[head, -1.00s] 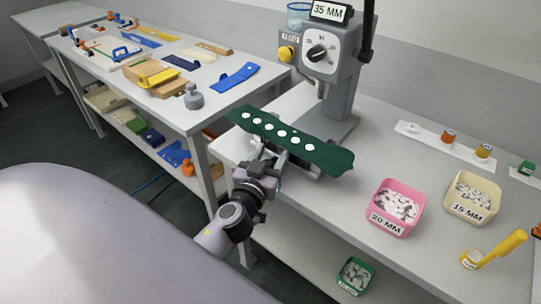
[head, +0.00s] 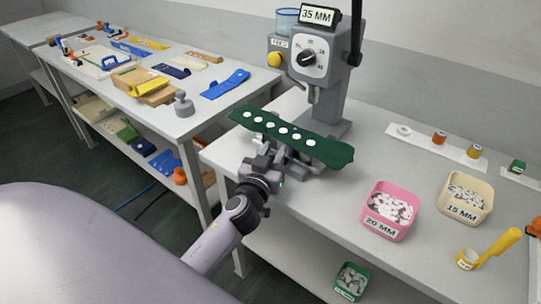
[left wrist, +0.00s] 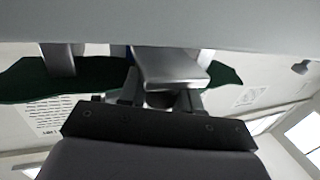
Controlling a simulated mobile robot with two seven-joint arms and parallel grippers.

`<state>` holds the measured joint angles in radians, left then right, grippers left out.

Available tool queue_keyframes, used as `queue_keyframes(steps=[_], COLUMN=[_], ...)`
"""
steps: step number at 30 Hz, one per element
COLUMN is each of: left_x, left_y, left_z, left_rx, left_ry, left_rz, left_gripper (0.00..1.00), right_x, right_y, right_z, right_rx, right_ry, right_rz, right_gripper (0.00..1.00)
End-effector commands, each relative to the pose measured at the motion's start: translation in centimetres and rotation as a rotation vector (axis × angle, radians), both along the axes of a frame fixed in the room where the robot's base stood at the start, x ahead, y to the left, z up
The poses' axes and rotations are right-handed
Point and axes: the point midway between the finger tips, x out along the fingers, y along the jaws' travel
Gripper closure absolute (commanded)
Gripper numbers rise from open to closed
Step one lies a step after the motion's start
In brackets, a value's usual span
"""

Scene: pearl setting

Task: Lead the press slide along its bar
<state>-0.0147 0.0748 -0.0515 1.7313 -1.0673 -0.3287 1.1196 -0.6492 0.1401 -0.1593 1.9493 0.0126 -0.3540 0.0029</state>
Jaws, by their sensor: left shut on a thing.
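The grey press (head: 328,105) stands on the table with a "35 MM" sign on top. A dark green strip (head: 325,150) with a row of several white dots lies across the front of the press, below its head. Grey metal parts of the slide (head: 309,168) show under the strip; the bar is mostly hidden. My left gripper (head: 268,160) is at the front side, just below the strip, shut on a grey part there. In the left wrist view its fingers (left wrist: 160,98) meet a grey metal block (left wrist: 170,70), with the green strip (left wrist: 95,72) behind. My right gripper is out of view.
A pink "20 MM" bin (head: 388,211) and a cream "15 MM" bin (head: 466,196) stand to the right. A yellow-handled tool (head: 492,248) is at the front right. A second table (head: 200,105) with tools stands left. A green bin (head: 350,281) sits lower down.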

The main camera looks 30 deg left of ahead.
Motion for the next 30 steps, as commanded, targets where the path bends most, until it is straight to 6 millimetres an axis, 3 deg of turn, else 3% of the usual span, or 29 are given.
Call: queue_keyframes(steps=[2, 3, 5, 17, 30], left_x=[0.0, 0.0, 0.0, -0.7, -6.1], left_y=[0.0, 0.0, 0.0, -0.2, -1.4], left_z=[0.0, 0.0, 0.0, -0.1, -0.2], left_rx=[0.0, 0.0, 0.0, -0.002, -0.002], left_ry=[0.001, 0.001, 0.001, 0.001, 0.001], left_rz=[0.0, 0.0, 0.0, 0.0, 0.001], left_gripper=[1.0, 0.61, 0.46, 0.46, 0.46], right_x=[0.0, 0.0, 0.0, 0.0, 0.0], right_y=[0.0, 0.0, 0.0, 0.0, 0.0], right_z=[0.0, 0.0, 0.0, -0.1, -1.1], right_rx=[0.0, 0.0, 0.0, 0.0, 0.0], right_ry=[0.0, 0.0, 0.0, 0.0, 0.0], right_rz=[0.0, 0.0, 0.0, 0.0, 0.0], right_gripper=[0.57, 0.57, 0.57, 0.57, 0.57])
